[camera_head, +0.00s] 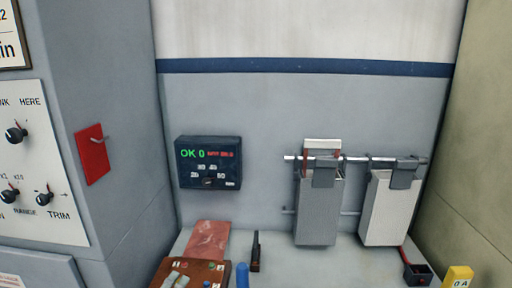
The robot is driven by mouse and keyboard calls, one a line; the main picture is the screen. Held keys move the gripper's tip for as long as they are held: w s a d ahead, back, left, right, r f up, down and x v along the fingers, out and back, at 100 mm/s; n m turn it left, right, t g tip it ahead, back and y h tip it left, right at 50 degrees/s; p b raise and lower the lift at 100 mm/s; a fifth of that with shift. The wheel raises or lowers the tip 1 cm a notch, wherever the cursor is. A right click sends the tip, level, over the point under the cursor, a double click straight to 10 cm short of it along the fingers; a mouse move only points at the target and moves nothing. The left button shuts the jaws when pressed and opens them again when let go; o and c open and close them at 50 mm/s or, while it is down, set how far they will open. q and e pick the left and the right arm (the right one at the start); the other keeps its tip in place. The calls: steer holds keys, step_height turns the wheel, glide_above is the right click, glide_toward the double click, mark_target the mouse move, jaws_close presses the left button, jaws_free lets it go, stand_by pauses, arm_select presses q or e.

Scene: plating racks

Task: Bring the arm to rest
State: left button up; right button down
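Neither of my arms nor their grippers shows in the head view. A metal rail (354,159) is fixed to the back wall at the right. A red-edged white piece (322,144) stands up behind the left clip. A dark wall display (209,163) reads "OK 0" in green, with small red text beside it too blurred to read.
A brown block (211,269) with small parts, a reddish sheet (207,240), a black upright tool (256,252) and a blue cylinder (242,274) stand at the bottom middle. A dark box (417,274) and yellow tag (458,276) are lower right. A knob panel (36,168) is left.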

arm_select(q)
steer(key=s+a+f+n+g+y, duration=0.15)
steer(key=s+f+n+g, duration=0.25)
steer(key=s+f+n, duration=0.45)
steer(key=s+a+f+n+g, duration=0.25)
steer(key=s+n, duration=0.35)
steer(key=s, duration=0.5)
steer(key=s+a+f+n+g, duration=0.2)
steer(key=s+f+n+g, duration=0.2)
steer(key=s+f+n, duration=0.5)
steer(key=s+a+f+g, duration=0.1)
steer(key=s+f, duration=0.1)
steer(key=f, duration=0.7)
steer(key=s+a+f+g, duration=0.1)
steer(key=s+f, duration=0.1)
steer(key=f, duration=0.7)
steer(key=s+f, duration=1)
steer(key=s, duration=0.2)
steer(key=shift+s+d+m, duration=0.3)
steer(key=shift+d+m, duration=0.05)
steer(key=shift+d, duration=0.05)
